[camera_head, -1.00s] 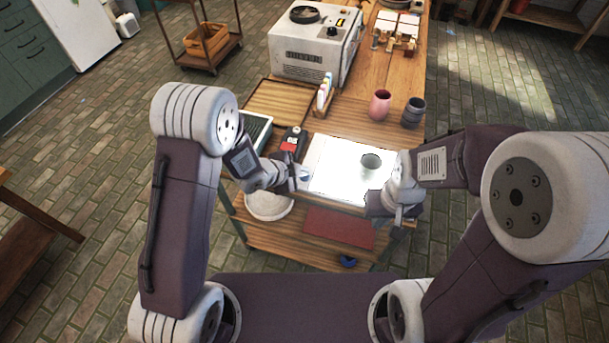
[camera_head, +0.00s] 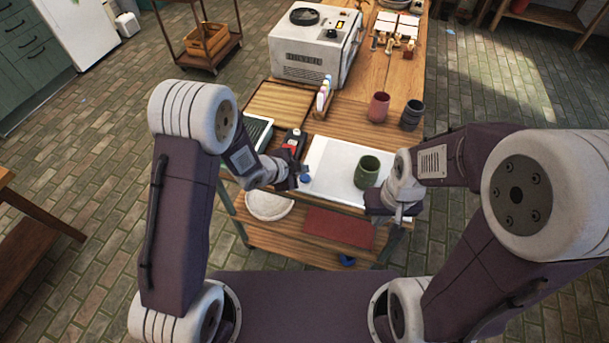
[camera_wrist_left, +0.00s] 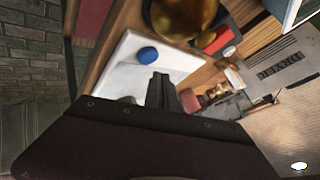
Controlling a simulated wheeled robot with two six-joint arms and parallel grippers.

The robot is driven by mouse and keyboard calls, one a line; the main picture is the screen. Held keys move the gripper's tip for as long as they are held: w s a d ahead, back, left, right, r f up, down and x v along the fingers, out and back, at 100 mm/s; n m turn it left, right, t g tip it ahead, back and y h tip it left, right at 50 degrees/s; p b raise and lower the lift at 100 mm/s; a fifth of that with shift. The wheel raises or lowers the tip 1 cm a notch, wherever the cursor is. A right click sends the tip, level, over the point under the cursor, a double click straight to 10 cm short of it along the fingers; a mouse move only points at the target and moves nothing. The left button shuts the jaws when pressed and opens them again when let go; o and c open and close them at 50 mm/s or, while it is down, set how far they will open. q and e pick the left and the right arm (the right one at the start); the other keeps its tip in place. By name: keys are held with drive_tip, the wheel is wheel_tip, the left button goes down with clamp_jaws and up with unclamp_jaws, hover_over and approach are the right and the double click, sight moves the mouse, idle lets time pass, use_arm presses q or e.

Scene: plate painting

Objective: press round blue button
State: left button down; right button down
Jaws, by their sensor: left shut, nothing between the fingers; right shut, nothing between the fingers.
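The round blue button (camera_head: 305,177) sits at the left front corner of a white panel (camera_head: 330,160). It also shows in the left wrist view (camera_wrist_left: 148,55), on the pale panel. The panel is unlit, and a green cup (camera_head: 367,172) stands on its right part. My left gripper (camera_head: 297,176) is shut and empty, just left of the button in the head view; it seems apart from it. Its closed fingers (camera_wrist_left: 160,90) show below the button in the wrist view. My right gripper (camera_head: 388,208) is shut and empty by the panel's right front corner.
A pink cup (camera_head: 378,107) and a dark grey cup (camera_head: 411,115) stand behind the panel. A black and red device (camera_head: 293,141) stands left of it, close to my left gripper. A white machine (camera_head: 312,48) stands at the back. A lower shelf holds a white round object (camera_head: 268,205).

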wheel_tip(320, 180, up, 5)
drive_tip(key=p, duration=0.4)
drive_tip(key=shift+f, duration=0.15)
